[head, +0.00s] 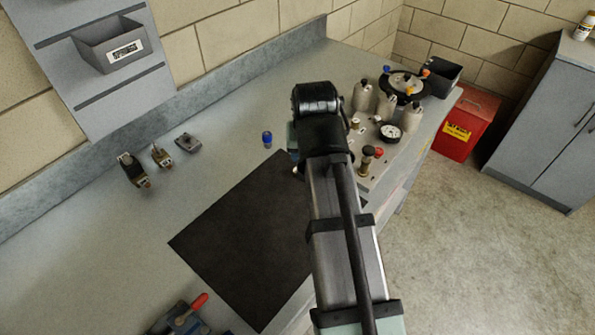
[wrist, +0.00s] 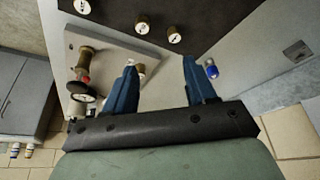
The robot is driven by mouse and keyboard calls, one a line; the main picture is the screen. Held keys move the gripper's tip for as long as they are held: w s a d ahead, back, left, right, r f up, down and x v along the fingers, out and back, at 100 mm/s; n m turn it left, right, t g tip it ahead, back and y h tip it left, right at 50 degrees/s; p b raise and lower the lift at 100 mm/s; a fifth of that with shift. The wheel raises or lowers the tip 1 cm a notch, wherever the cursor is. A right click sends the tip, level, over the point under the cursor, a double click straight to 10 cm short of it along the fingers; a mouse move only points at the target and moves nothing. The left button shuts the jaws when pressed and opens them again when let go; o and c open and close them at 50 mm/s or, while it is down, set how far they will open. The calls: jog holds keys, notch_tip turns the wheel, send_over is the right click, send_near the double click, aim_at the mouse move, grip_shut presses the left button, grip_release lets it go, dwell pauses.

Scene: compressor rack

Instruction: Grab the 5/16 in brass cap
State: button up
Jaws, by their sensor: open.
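Several small brass caps with pale marked tops show in the wrist view. One brass cap (wrist: 142,24) and another brass cap (wrist: 174,34) are at the edge of the dark mat. A third brass cap (wrist: 82,7) is at the upper left, and a fourth brass cap (wrist: 140,71) is beside the left finger, partly hidden by it. The markings are too small to read, so I cannot tell which is 5/16 in. My gripper (wrist: 160,64) is open, with no cap clearly held between its blue fingers. In the head view my arm hides most of the gripper.
The dark mat (head: 235,232) lies on the grey bench. A pale plate (wrist: 110,62) carries a brass valve (wrist: 85,62) and a gauge (wrist: 83,93). A small blue item (head: 267,139) stands near the mat's far edge. Fittings (head: 132,170) are at left, grey bottles (head: 387,106) at right.

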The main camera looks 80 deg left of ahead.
aim_at(297, 168)
jog(key=shift+s+a+x, duration=0.15)
jog(key=shift+s+x, duration=0.25)
jog(key=shift+x, duration=1.75)
jog(key=shift+s+a+x, duration=0.1)
jog(key=shift+s+x, duration=0.35)
jog(key=shift+x, duration=1.65)
jog(key=shift+s+a+x, duration=0.15)
jog(key=shift+s+x, duration=0.25)
jog(key=shift+x, duration=1.75)
jog(key=shift+r, duration=0.15)
jog(key=shift+c, duration=0.2)
grip_shut()
